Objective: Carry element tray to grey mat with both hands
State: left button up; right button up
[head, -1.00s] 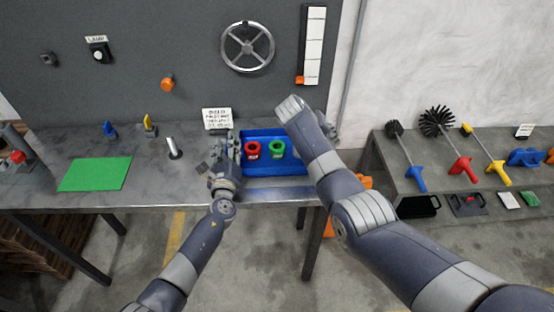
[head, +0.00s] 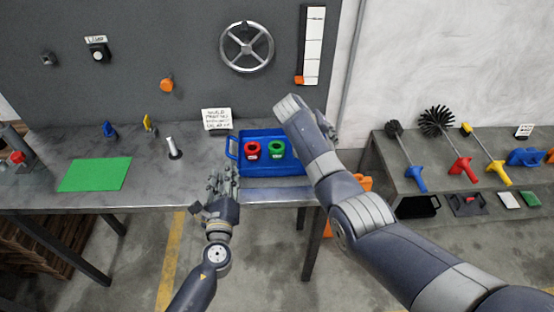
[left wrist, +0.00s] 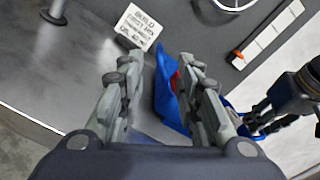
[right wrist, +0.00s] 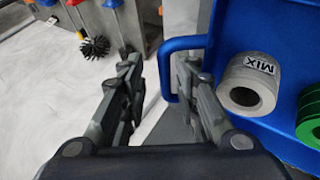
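The blue element tray (head: 277,135) is on the workbench and holds a red element (head: 252,150) and a green element (head: 277,149). The right wrist view adds a grey element marked MIX (right wrist: 250,85). My left gripper (head: 222,176) is open and empty at the tray's front left, apart from its left handle (head: 232,147). My right forearm hides the tray's right end in the head view. I see no clearly grey mat.
A green mat (head: 95,174) lies on the bench at the left. A side bench with brushes (head: 437,122) is at the right. Bench surface left of the tray is mostly clear.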

jog(key=v, duration=1.1)
jog(key=shift+r, duration=0.1)
pick_arm(q)
jog(key=shift+a, duration=0.1)
pick_arm(e)
jog(key=shift+a, duration=0.1)
